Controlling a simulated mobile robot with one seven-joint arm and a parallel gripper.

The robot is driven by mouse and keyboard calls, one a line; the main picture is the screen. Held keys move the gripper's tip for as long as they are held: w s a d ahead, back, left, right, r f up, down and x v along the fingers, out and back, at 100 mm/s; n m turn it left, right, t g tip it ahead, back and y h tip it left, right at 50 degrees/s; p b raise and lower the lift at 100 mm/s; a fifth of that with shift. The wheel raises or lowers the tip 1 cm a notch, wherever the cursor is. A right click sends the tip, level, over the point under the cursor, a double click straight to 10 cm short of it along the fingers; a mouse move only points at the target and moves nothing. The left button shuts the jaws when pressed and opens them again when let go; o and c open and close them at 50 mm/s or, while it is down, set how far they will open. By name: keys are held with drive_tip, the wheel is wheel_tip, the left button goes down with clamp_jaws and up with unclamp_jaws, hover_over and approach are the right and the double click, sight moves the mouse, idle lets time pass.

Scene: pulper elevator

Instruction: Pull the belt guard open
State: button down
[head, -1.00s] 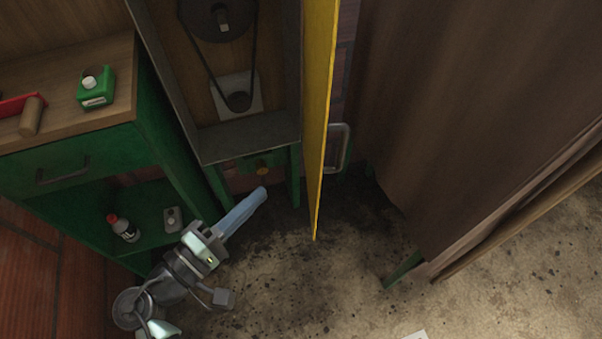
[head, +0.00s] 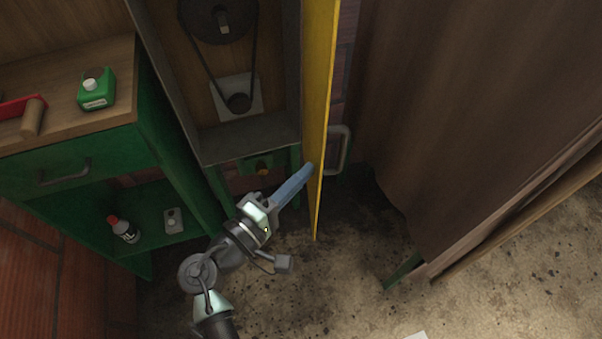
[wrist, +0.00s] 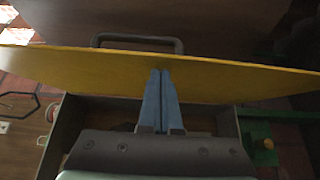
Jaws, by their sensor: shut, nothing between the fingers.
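The yellow belt guard (head: 319,110) is swung out from the belt housing (head: 250,137) and stands edge-on in the head view. Its grey handle (head: 338,150) is on the guard's right side. My gripper (head: 309,168) is shut and empty, with its blue fingertips at the guard's left, inner face near the lower end. In the wrist view the fingertips (wrist: 161,72) meet or nearly meet the yellow panel (wrist: 220,75); I cannot tell if they touch. The handle (wrist: 137,39) shows beyond the panel there.
Inside the housing are a belt and two pulleys (head: 238,103). A brown curtain-like sheet (head: 450,110) hangs at right. The floor in front is mostly clear.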

drive_tip(key=w+d, duration=0.1)
drive_tip(key=d, duration=0.9)
drive_tip(key=shift+w+d, duration=0.35)
drive_tip(key=shift+a, duration=0.1)
